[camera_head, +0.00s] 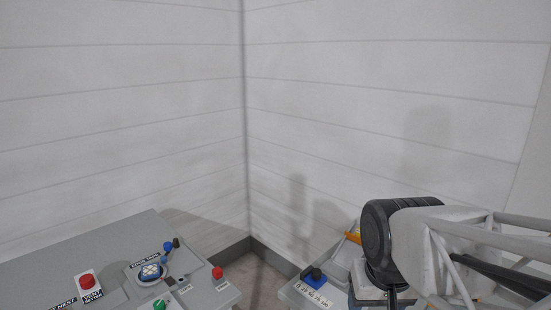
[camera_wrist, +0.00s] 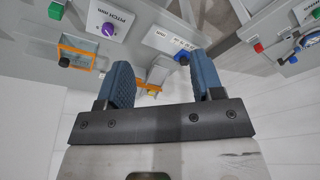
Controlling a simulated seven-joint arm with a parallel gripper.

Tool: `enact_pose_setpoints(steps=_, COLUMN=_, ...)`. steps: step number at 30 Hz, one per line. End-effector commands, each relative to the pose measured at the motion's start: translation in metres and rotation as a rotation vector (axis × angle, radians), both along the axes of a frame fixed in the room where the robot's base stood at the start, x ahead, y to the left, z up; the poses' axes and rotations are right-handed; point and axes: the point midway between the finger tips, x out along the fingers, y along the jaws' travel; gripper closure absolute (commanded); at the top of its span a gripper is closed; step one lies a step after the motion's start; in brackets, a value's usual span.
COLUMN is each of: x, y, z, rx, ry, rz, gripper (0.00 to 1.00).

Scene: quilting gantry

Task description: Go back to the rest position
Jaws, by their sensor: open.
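The task names no object apart from my own arm. In the wrist view my gripper (camera_wrist: 163,68) is open, its two blue fingers well apart with nothing held between them. The fingers reach toward a grey panel with an orange handle, part of which shows by the left finger. I cannot tell the exact distance between them. In the head view my arm stands at the lower right over the right console, and the fingers are not clearly visible there.
The left console (camera_head: 60,262) carries a red button (camera_head: 87,282), a blue-and-white dial (camera_head: 151,270) and a green button (camera_head: 160,305). The right console has a blue-based black switch (camera_head: 316,274) and an orange handle (camera_head: 353,237). A purple knob (camera_wrist: 108,29) is near the fingers.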

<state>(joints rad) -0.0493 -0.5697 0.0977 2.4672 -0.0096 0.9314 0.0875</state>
Motion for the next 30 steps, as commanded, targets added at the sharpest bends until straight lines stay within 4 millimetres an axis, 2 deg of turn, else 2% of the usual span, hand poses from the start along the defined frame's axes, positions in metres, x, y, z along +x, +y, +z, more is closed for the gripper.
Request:
enact_pose_setpoints(steps=3, x=-0.021, y=-0.011, z=-0.003, rx=-0.008, ry=-0.010, rz=0.003, gripper=0.39)
enact_pose_setpoints(steps=9, x=-0.037, y=-0.019, z=-0.007, rx=-0.015, ry=-0.017, rz=0.010, gripper=0.39)
enact_pose_setpoints(steps=30, x=-0.038, y=-0.019, z=-0.007, rx=-0.016, ry=-0.017, rz=0.012, gripper=0.39)
